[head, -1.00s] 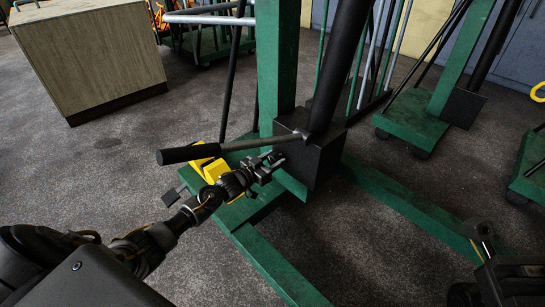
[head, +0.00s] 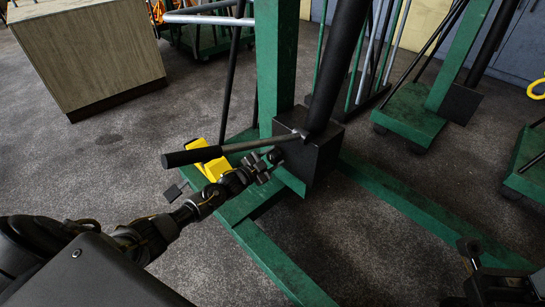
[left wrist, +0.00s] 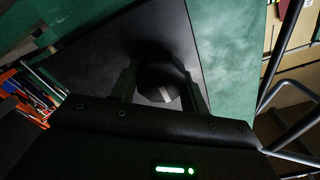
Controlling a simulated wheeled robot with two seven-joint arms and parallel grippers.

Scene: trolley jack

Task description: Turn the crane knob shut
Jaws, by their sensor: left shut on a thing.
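The crane is a green frame (head: 277,70) with a black ram and a black block (head: 318,155) at its foot. A pump handle (head: 192,156) with a dark grip sticks out left from the block. My left gripper (head: 268,163) is at the block's left face, just below the handle. In the left wrist view, the round black knob (left wrist: 158,77) with a pale mark sits between the fingers of the left gripper (left wrist: 160,92), which is shut on it. In the head view the jaws mostly hide the knob. Part of my right gripper (head: 472,255) shows at the lower right; its jaws are unclear.
A yellow part (head: 212,164) lies on the crane's base, close to my left forearm. Green legs (head: 425,215) run along the floor. A wooden cabinet (head: 85,50) stands at the back left. Another green crane (head: 415,118) stands at the right. Grey floor between is clear.

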